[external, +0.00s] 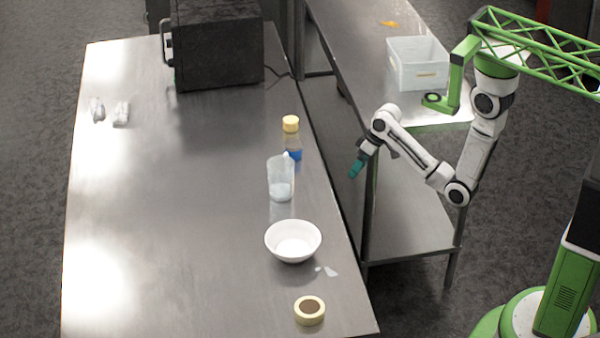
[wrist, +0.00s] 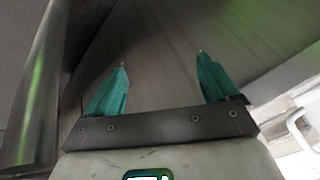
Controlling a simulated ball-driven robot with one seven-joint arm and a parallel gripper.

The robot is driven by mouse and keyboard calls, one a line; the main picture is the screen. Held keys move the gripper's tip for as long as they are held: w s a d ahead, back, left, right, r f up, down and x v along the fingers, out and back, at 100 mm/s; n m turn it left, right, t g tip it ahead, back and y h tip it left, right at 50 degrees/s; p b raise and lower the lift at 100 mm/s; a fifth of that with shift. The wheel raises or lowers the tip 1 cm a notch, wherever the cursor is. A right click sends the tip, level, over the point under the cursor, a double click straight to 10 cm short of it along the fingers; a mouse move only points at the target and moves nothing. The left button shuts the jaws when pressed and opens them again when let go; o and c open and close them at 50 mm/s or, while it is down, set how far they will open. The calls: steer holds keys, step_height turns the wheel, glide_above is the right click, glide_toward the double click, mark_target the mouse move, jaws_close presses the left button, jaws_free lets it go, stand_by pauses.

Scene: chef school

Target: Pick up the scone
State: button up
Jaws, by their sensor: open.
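I cannot pick out a scone with certainty. A small flat orange thing (external: 389,23) lies on the far steel counter, too small to identify. My gripper (external: 355,170) hangs in the gap to the right of the long table, pointing down and left, apart from everything on it. In the wrist view my gripper (wrist: 160,62) shows two teal fingers spread apart with nothing between them.
A white bowl (external: 293,242), a clear jug (external: 281,180) and a yellow-capped bottle (external: 291,140) line the table's right side. A black oven (external: 218,45) stands at the back. Two small shiny things (external: 121,113) lie left. A white bin (external: 417,65) is on the counter. The table's middle is clear.

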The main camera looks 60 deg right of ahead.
steer(key=w+a+r+n+y, duration=0.1)
steer(key=w+r, duration=0.3)
steer(key=w, duration=0.3)
steer(key=n+h+b, duration=0.1)
steer(key=n+b, duration=0.5)
steer(key=b, duration=0.2)
glide_toward(292, 121)
steer(key=shift+n+g, duration=0.3)
steer(key=x, duration=1)
steer(key=shift+w+a+f, duration=0.1)
steer(key=shift+w+f, duration=0.2)
steer(key=shift+f, duration=0.05)
steer(key=shift+c, duration=0.3)
steer(key=c, duration=1)
